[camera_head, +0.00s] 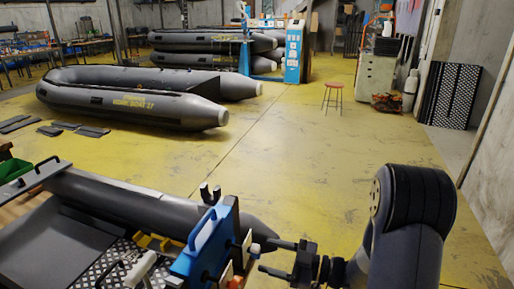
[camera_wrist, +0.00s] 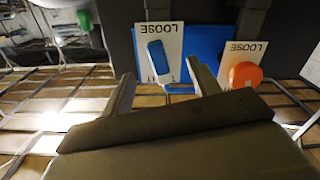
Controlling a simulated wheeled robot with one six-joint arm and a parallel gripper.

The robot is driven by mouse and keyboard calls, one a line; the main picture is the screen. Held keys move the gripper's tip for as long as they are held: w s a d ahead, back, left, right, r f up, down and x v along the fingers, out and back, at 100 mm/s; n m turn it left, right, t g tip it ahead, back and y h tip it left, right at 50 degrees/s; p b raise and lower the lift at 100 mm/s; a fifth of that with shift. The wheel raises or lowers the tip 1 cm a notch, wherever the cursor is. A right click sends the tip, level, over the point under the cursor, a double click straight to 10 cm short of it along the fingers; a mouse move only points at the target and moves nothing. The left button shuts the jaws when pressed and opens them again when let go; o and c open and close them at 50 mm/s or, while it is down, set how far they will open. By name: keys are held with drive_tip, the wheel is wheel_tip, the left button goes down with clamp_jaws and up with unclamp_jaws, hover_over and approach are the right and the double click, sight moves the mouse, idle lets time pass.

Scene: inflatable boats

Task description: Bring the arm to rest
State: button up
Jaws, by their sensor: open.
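My gripper (camera_head: 267,257) is at the bottom of the head view, at the right side of a blue upright panel (camera_head: 205,245). Its two fingers are apart with nothing held between them, and they point left at the panel. My arm bends down at the lower right. In the wrist view my open gripper (camera_wrist: 160,72) faces a white card marked LOOSE with a blue block (camera_wrist: 158,62) on it. A second LOOSE card with an orange round piece (camera_wrist: 245,74) is to the right. Whether a fingertip touches anything I cannot tell.
A grey inflatable boat (camera_head: 130,203) lies beside the panel. Another boat (camera_head: 130,97) rests on the yellow floor farther back. A red stool (camera_head: 333,97) and a cabinet (camera_head: 375,77) stand beyond. The middle floor (camera_head: 300,150) is clear.

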sight(260, 253)
drive_tip(key=x, duration=0.4)
drive_tip(key=shift+f+b, duration=0.2)
drive_tip(key=shift+b, duration=0.15)
drive_tip(key=shift+s+d+n+b, duration=0.1)
drive_tip(key=shift+d+n+b, duration=0.05)
drive_tip(key=shift+n+b, duration=0.6)
drive_tip(key=shift+r+n, duration=0.15)
drive_tip(key=shift+n, duration=0.4)
drive_tip(key=shift+r, duration=0.15)
